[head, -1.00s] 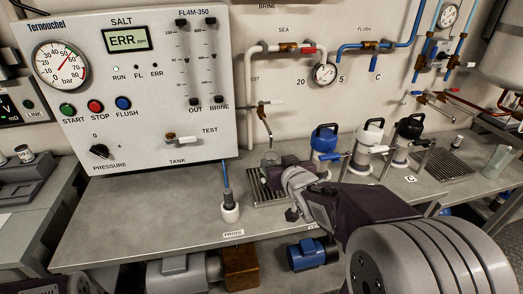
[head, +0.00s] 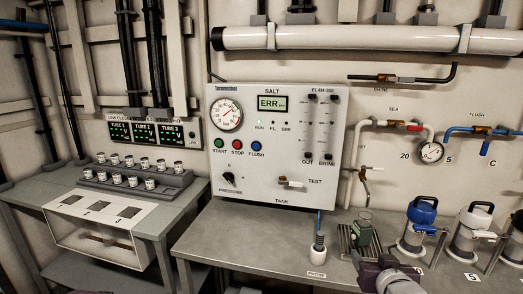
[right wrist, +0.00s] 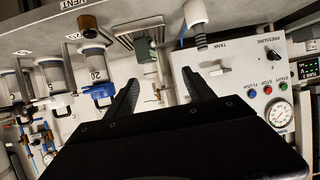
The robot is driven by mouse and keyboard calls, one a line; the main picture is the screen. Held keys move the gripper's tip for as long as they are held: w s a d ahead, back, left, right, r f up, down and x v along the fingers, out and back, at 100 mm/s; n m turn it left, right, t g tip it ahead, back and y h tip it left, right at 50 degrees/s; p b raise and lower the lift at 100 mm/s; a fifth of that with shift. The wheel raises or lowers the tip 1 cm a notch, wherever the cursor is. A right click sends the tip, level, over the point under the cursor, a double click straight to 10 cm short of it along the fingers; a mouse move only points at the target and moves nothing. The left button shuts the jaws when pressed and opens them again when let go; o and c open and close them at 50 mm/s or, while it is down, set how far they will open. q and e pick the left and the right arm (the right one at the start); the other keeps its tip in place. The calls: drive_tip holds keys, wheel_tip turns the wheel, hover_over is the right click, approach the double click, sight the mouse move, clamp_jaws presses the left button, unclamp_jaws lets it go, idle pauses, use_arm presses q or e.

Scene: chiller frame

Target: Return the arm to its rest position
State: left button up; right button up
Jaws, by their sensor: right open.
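My right gripper (head: 374,272) shows at the bottom edge of the head view, over the front of the bench, with much of its arm cut off. In the right wrist view its two dark fingers (right wrist: 163,88) are spread apart with nothing between them. A small green vessel (head: 362,229) stands on the drain grate (head: 348,246) just behind the gripper in the head view. The vessel also shows beyond the fingers in the right wrist view (right wrist: 146,50).
The control panel (head: 268,186) stands at the back of the bench (head: 235,245). The probe (head: 319,246) stands in its white holder left of the gripper. Blue-topped (head: 421,212) and white-topped (head: 476,220) canisters stand to the right. A side table (head: 165,215) holds a tube rack. The bench's left part is clear.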

drive_tip(key=s+a+f+n+g+y, duration=0.1)
drive_tip(key=s+a+f+g, duration=0.2)
drive_tip(key=f, duration=0.4)
drive_tip(key=a+f+g+y, duration=0.1)
drive_tip(key=a+f+g, duration=0.2)
drive_tip(key=a+f, duration=0.25)
drive_tip(key=s+f+g, duration=0.6)
drive_tip(key=s+f, duration=0.1)
drive_tip(key=s, duration=0.6)
use_arm(q)
wheel_tip(320, 180, up, 14)
drive_tip(key=w+p, duration=0.1)
drive_tip(key=p, duration=1.3)
use_arm(e)
wheel_tip(320, 180, up, 14)
drive_tip(key=shift+w+a+r+n, duration=0.25)
drive_tip(key=shift+w+a+n, duration=0.1)
drive_tip(key=shift+a+n, duration=0.05)
